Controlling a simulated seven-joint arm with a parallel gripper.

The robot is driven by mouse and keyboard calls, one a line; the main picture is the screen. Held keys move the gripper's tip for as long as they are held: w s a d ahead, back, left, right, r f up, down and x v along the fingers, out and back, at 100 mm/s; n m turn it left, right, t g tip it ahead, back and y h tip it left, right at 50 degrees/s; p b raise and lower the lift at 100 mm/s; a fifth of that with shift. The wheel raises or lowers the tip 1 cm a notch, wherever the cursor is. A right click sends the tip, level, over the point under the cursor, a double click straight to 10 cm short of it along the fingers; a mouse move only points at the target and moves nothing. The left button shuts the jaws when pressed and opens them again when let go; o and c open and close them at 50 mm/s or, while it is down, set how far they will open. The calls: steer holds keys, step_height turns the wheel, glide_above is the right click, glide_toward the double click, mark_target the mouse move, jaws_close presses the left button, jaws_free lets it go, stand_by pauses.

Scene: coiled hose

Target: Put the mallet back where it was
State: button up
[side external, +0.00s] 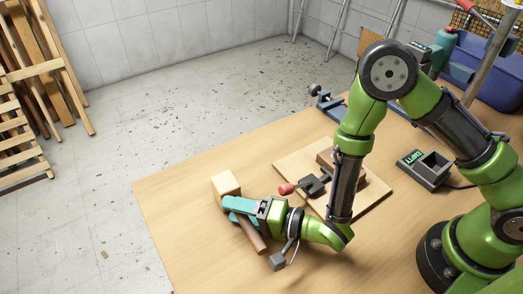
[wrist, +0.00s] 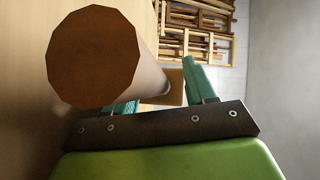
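The mallet has a pale wooden block head (side external: 225,183) and a round brown handle (side external: 250,236). In the side view it is at the left part of the table, head away from the camera. My gripper (side external: 238,208), with teal fingers, is low and level across the handle near the head, hiding part of it. In the wrist view the handle's dark end (wrist: 95,57) is large and near, and the head (wrist: 174,87) shows beyond between the fingers. My gripper (wrist: 165,92) has its fingers well apart. I cannot tell whether the handle touches the left finger.
A wooden board (side external: 300,160) with a clamp (side external: 313,184), its red-tipped handle pointing left, lies right of the mallet. A dark box with a green display (side external: 412,158) stands farther right. A blue bin (side external: 487,72) is at the back right. The table's (side external: 180,230) left front is bare.

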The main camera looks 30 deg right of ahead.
steer(key=shift+s+f, duration=0.15)
steer(key=shift+f, duration=0.05)
steer(key=v, duration=0.7)
steer(key=shift+s+d, duration=0.1)
